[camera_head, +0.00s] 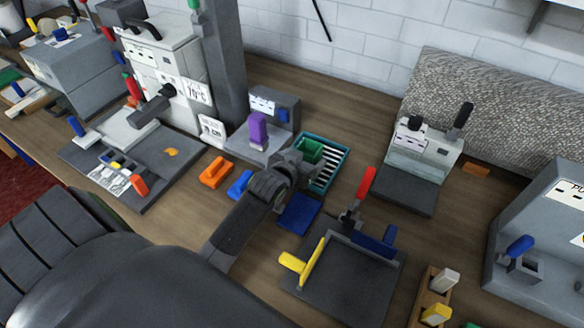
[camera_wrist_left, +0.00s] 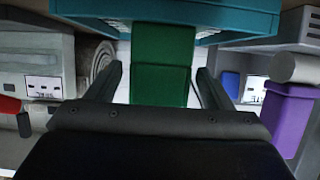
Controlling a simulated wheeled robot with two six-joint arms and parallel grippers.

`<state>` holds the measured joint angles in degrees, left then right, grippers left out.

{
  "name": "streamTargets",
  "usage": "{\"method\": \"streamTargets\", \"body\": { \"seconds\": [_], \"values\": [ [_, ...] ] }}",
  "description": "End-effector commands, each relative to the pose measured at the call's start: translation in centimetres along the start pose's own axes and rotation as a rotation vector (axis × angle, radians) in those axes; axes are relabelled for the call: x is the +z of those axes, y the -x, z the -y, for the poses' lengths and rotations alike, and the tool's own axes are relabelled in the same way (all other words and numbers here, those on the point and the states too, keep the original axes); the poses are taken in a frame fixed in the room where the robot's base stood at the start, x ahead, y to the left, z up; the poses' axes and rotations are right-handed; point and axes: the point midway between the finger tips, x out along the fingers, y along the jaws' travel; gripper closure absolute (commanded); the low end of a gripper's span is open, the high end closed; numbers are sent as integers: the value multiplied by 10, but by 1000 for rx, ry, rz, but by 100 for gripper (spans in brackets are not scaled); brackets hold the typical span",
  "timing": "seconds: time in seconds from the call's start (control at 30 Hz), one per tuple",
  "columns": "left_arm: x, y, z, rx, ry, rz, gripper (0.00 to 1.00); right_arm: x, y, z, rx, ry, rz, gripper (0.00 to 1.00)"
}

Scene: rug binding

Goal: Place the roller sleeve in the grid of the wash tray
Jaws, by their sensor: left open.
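The wash tray (camera_head: 343,152) is a teal-rimmed tray with a striped light-and-dark grid, behind my left gripper in the head view. A green, block-shaped piece (camera_head: 309,150), which looks like the roller sleeve, is at the tray's left part. My left gripper (camera_head: 298,163) is open at the tray's near left side. In the left wrist view the green piece (camera_wrist_left: 160,84) shows between the two spread fingers, with a gap on each side. The teal tray (camera_wrist_left: 90,8) spans the top of that view. Whether the piece rests fully in the grid is hidden. My right gripper is not in view.
A purple block (camera_head: 258,130) stands on a grey device left of the tray. Orange (camera_head: 215,171) and blue (camera_head: 240,184) pieces lie nearby, and a blue pad (camera_head: 298,212) lies in front. A dark plate with a yellow handle (camera_head: 293,262) stands at front right.

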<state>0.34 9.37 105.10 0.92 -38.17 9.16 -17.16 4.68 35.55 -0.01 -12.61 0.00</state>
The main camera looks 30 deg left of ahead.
Motion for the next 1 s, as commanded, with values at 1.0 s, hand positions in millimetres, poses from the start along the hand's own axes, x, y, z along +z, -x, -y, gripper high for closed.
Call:
{"method": "streamTargets", "body": {
  "seconds": [1.0],
  "values": [
    [0,93,0,0,0,0,26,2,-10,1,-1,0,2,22]
  ]
}}
